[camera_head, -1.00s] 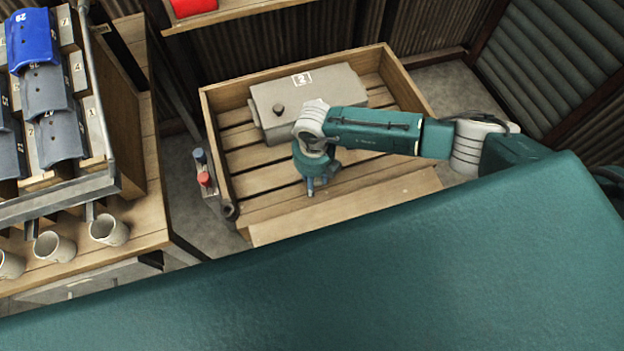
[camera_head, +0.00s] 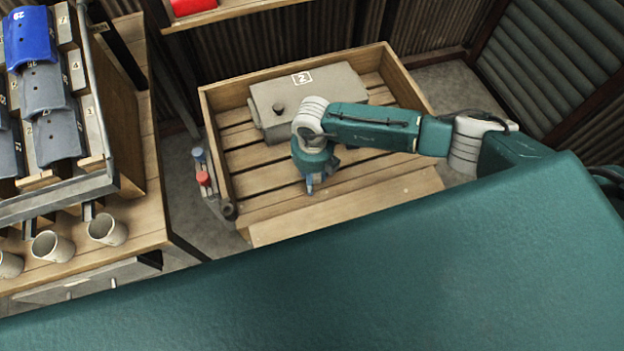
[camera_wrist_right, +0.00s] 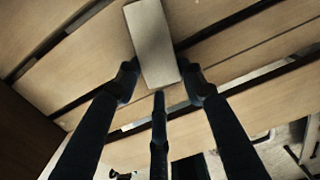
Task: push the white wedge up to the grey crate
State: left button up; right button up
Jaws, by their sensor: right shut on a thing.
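The grey crate (camera_head: 309,100) is a flat-lidded box with a dark knob and a number label. It stands at the back of a slatted wooden tray. The right gripper (camera_head: 310,187) points down over the slats in front of the crate, apart from it in the picture. In the right wrist view a pale, long block, which I take for the white wedge (camera_wrist_right: 152,42), lies at the fingertips. The right gripper's fingers (camera_wrist_right: 160,84) are shut on its near end. The wedge is hidden in the head view. My left gripper is not in view.
The wooden tray (camera_head: 228,155) has raised walls around the slats. Bare slats lie left and right of the gripper. A bench at left holds white cups (camera_head: 107,229) and a rack of blue and grey pieces. A red and blue fixture (camera_head: 203,178) sits outside the tray's left wall.

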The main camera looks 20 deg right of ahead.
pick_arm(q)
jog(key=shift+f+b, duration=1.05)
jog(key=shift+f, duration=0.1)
pick_arm(e)
jog(key=shift+w+a+f, duration=0.1)
jog(key=shift+w, duration=1.3)
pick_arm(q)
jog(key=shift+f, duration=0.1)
pick_arm(e)
jog(key=shift+w, duration=0.15)
jog(key=shift+w+b, duration=0.25)
jog(key=shift+b, duration=0.05)
jog(key=shift+w+b, duration=0.45)
jog(key=shift+w, duration=0.05)
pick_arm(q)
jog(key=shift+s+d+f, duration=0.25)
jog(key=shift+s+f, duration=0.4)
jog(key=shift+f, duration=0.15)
pick_arm(e)
jog(key=shift+w, duration=0.2)
